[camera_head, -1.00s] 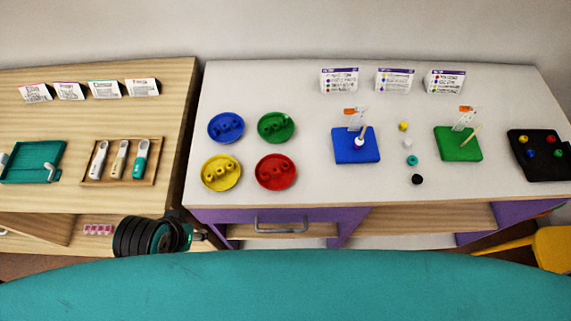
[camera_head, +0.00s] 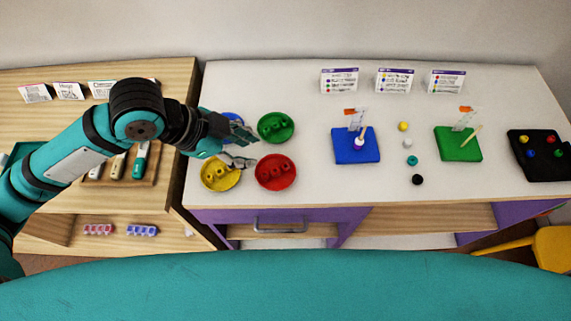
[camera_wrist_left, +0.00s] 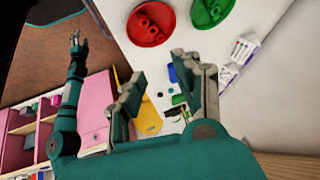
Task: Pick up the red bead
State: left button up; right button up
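A red dish (camera_head: 276,186) holding several red beads (camera_head: 275,171) stands on the white table. It also shows at the top of the left wrist view (camera_wrist_left: 150,38). Another red bead (camera_head: 550,140) sits on the black board at the far right. My left gripper (camera_head: 250,148) is over the dishes, just left of and above the red dish, with its fingers pointing right. In the left wrist view its fingers (camera_wrist_left: 168,88) are apart with nothing between them. My right arm's gripper (camera_wrist_left: 77,41) shows small in the left wrist view; its opening is unclear.
A green dish (camera_head: 276,138) and a yellow dish (camera_head: 221,187) flank the red one; a blue dish (camera_head: 232,117) is partly hidden by my gripper. A blue board (camera_head: 345,155) and a green board (camera_head: 460,154) with sticks stand right, loose beads between them.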

pick_arm(q)
jog(key=a+r, duration=0.2)
jog(key=p, duration=0.2)
send_over(282, 168)
jog(key=a, duration=0.3)
jog(key=shift+g, duration=0.3)
jog(key=f, duration=0.7)
jog(key=s+f, duration=0.1)
jog(key=f, duration=0.2)
jog(key=shift+f, duration=0.3)
jog(key=p+x, duration=0.1)
jog(key=x, duration=0.4)
jog(key=shift+w+d+f, duration=0.1)
jog(key=shift+w, duration=0.1)
jog(key=shift+s+f, duration=0.15)
jog(key=shift+f, duration=0.05)
jog(key=c, duration=0.5)
